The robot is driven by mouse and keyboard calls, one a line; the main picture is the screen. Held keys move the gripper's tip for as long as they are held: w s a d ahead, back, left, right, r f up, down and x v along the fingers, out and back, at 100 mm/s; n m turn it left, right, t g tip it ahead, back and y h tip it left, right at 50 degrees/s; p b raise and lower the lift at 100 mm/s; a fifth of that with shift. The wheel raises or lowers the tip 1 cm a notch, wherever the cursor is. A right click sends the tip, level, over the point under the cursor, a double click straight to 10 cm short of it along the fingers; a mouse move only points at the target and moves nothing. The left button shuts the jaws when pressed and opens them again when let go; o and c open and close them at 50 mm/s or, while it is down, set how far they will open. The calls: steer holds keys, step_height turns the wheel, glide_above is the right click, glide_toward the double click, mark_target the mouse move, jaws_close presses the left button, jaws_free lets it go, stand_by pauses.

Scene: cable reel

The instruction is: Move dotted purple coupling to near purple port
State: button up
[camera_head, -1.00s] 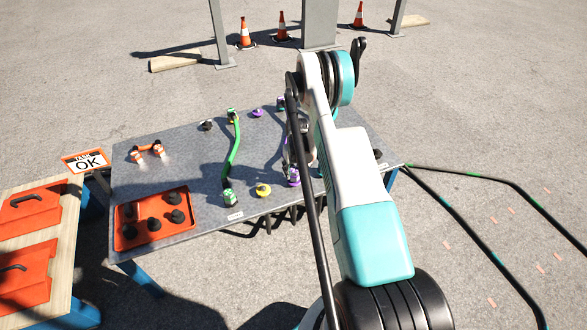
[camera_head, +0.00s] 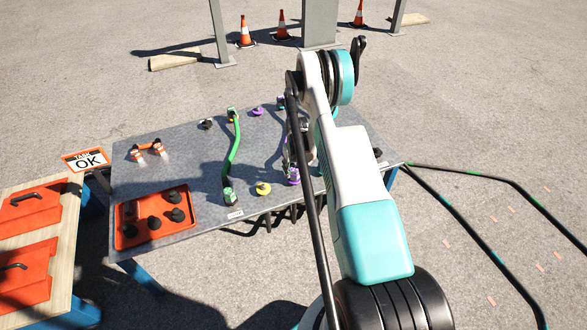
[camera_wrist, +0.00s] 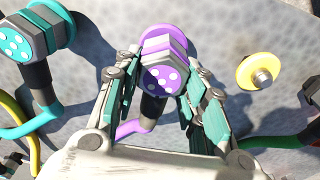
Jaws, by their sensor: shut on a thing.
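The dotted purple coupling (camera_wrist: 164,75) has a purple and grey body with white dots on its purple end. In the wrist view it sits between the two fingers of my gripper (camera_wrist: 155,95), which is shut on it. A purple cable (camera_wrist: 135,128) runs from it below the gripper. In the head view the dotted purple coupling (camera_head: 294,176) shows at the table's near edge, partly beside my arm. Which purple port is meant I cannot tell; a purple fitting (camera_head: 257,111) lies on the table's far side.
A dotted teal coupling (camera_wrist: 22,40) is at the left in the wrist view, and a yellow port (camera_wrist: 258,71) is at the right. On the table (camera_head: 180,165) are a green cable (camera_head: 233,150) with couplings and an orange tray (camera_head: 128,238) of black parts. My arm hides the table's right part.

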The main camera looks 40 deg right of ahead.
mark_target(295, 170)
steer(key=shift+f, duration=0.4)
steer(key=o, duration=1.2)
steer(key=shift+o, duration=0.2)
step_height(295, 170, up, 12)
steer(key=s, duration=0.1)
steer(key=shift+s+a, duration=0.2)
